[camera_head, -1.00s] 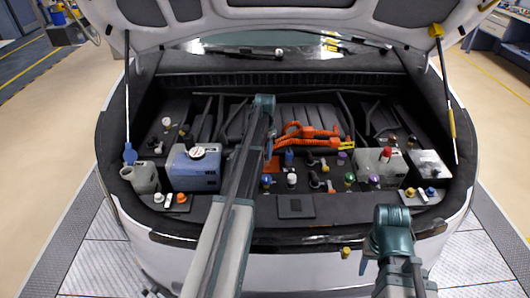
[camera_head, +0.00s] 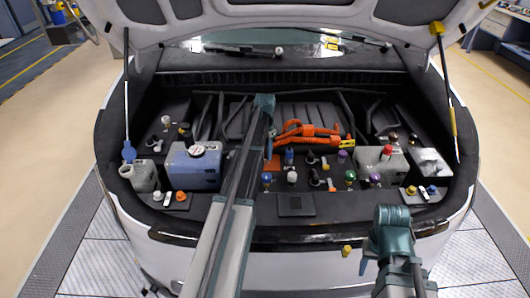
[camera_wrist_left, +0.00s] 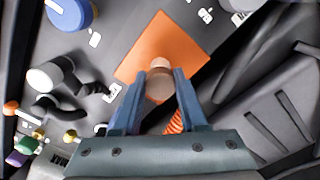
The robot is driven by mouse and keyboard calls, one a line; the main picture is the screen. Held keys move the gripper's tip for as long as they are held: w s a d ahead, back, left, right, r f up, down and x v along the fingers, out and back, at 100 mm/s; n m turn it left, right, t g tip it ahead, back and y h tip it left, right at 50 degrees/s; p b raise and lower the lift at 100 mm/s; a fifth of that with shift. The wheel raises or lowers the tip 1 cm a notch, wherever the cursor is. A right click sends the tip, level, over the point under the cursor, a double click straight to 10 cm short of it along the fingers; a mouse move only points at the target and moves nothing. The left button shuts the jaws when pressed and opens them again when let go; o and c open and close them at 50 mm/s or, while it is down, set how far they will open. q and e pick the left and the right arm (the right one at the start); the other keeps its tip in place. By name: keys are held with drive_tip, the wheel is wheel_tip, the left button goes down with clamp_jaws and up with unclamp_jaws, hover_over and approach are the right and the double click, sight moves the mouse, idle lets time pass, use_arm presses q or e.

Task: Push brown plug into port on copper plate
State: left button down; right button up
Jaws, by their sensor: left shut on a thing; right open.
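The copper plate, an orange-brown square (camera_wrist_left: 172,42), lies below my left gripper in the left wrist view. In the head view a small part of the plate (camera_head: 272,164) shows beside the arm. My left gripper (camera_wrist_left: 160,72) is shut on the brown plug (camera_wrist_left: 158,88), a short rounded piece with a paler end toward the plate. The port is hidden behind the plug and fingers, and I cannot tell whether the plug is in it. In the head view my left gripper (camera_head: 269,146) is mostly hidden by its arm. My right gripper (camera_head: 355,260) is open in front of the bumper.
A blue-white reservoir (camera_head: 193,166) stands left of the plate, and a pale tank (camera_head: 381,163) stands to the right. Orange cables (camera_head: 306,131) lie just behind the plate. Several coloured caps and black elbow fittings crowd its right side. The raised lid (camera_head: 270,15) hangs above.

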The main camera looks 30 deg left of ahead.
sight(265, 151)
use_arm(q)
drive_tip(key=shift+f+b, duration=0.3)
drive_tip(key=shift+f, duration=0.1)
drive_tip(key=shift+c, duration=1.8)
unclamp_jaws()
drive_tip(key=shift+r, duration=0.1)
drive_tip(key=shift+r, duration=0.1)
wheel_tip(265, 151, up, 14)
drive_tip(key=p, duration=1.4)
drive_tip(key=shift+f, duration=0.2)
drive_tip(key=shift+c, duration=0.4)
